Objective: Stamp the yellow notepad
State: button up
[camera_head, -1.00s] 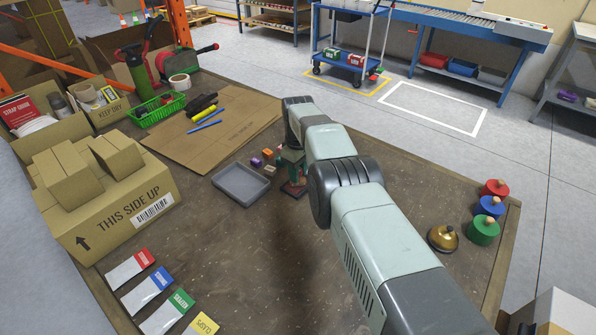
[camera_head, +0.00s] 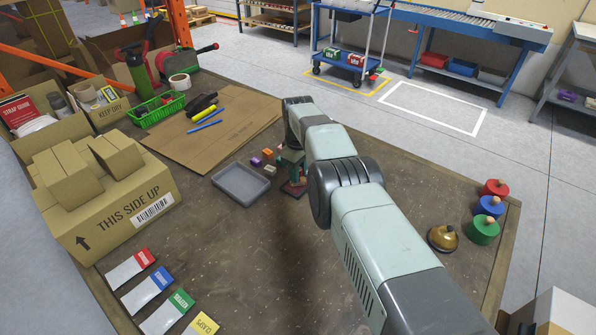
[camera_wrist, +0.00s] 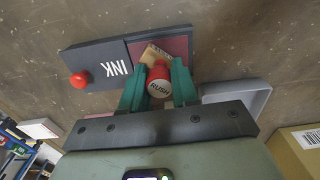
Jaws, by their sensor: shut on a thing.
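The yellow notepad (camera_head: 203,324) lies at the front left of the table, partly cut off by the bottom edge of the head view. The stamp's wooden block is at the red ink pad (camera_wrist: 178,46), beside a dark lid marked INK (camera_wrist: 95,60) with a red knob. Whether the block touches the pad is hard to tell. In the head view my arm partly hides the gripper and the pad.
White pads with red, blue and green bands (camera_head: 166,312) lie beside the yellow one. A grey tray (camera_head: 240,198) and small blocks stand near the gripper. A carton (camera_head: 110,205) is at the left; a brass bell (camera_head: 442,238) and coloured knobbed weights are at the right. The table's middle is bare.

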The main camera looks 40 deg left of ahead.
jog(key=shift+f, duration=0.15)
jog(key=shift+r, duration=3.6)
jog(key=w+d, duration=0.4)
jog(key=d, duration=0.6)
jog(key=w+d, duration=0.5)
jog(key=d, duration=0.4)
jog(key=shift+f, duration=2.75)
jog(key=shift+d+f, duration=0.1)
jog(key=shift+f, duration=0.45)
notch_tip(320, 180, up, 7)
